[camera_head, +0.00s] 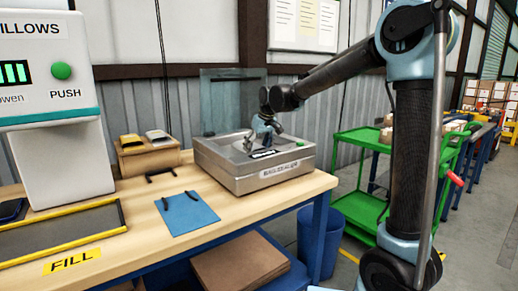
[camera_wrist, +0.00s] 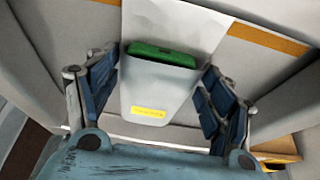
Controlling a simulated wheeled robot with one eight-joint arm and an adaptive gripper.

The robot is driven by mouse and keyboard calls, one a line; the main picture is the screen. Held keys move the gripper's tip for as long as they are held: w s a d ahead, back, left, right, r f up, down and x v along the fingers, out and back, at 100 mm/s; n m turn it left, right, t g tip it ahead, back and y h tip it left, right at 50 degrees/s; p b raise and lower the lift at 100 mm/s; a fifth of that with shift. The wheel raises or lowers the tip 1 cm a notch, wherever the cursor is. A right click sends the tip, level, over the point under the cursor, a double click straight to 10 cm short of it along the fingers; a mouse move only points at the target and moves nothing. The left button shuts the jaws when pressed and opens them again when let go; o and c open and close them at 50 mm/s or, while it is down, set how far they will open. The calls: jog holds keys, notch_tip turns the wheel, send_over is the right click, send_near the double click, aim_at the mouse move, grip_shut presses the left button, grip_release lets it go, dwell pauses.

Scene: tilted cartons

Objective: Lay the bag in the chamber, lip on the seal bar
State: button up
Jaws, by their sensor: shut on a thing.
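The chamber machine (camera_head: 255,165) is a grey metal box on the bench, with its clear lid (camera_head: 228,105) raised. My gripper (camera_head: 265,135) is low over its open chamber. In the wrist view my gripper (camera_wrist: 160,72) has its blue fingers on both sides of a pale grey bag (camera_wrist: 158,88), shut on it. The bag has a yellow label and a green thing at its far end. A flat white sheet, seemingly the bag's lip (camera_wrist: 185,25), stretches beyond it across an orange strip, perhaps the seal bar (camera_wrist: 268,40). Whether lip and strip touch, I cannot tell.
A blue mat (camera_head: 187,213) lies on the bench left of the machine. A brown block (camera_head: 148,160) and a white filling machine (camera_head: 50,140) stand farther left. A blue bin (camera_head: 318,240) and green cart (camera_head: 358,210) are off the bench's right end.

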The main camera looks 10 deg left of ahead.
dwell(0.4)
jog(key=o, duration=1.1)
jog(key=shift+c, duration=1.4)
jog(key=shift+r, duration=4.5)
